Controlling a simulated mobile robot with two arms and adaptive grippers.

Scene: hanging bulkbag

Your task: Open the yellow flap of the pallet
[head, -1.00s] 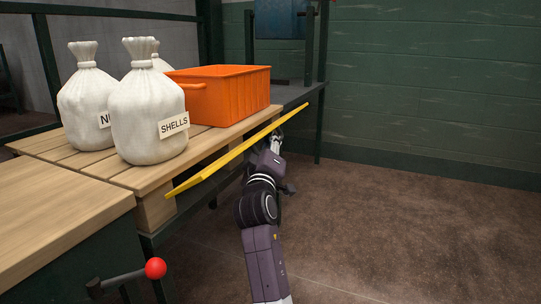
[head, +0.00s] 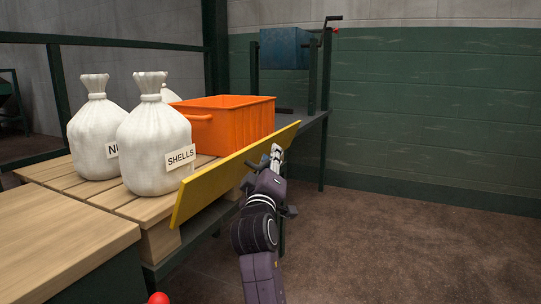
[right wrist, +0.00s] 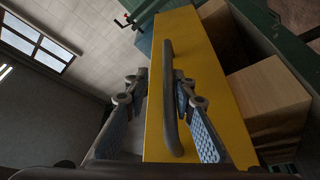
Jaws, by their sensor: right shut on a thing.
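The yellow flap (head: 215,180) is a long board along the right edge of the wooden pallet (head: 100,205). It stands tilted up, its broad face visible, and covers part of the pallet's side. In the right wrist view the flap (right wrist: 195,50) fills the middle, with a grey bar handle (right wrist: 169,95) running along it. My right gripper (head: 268,158) is at the flap's face. In the right wrist view its fingers (right wrist: 160,95) lie on either side of the handle, shut on it. My left gripper is not in view.
White sacks, one labelled SHELLS (head: 155,150), and an orange crate (head: 235,125) stand on the pallet behind the flap. A blue box (head: 285,48) is at the back. The brown floor (head: 400,240) to the right is clear.

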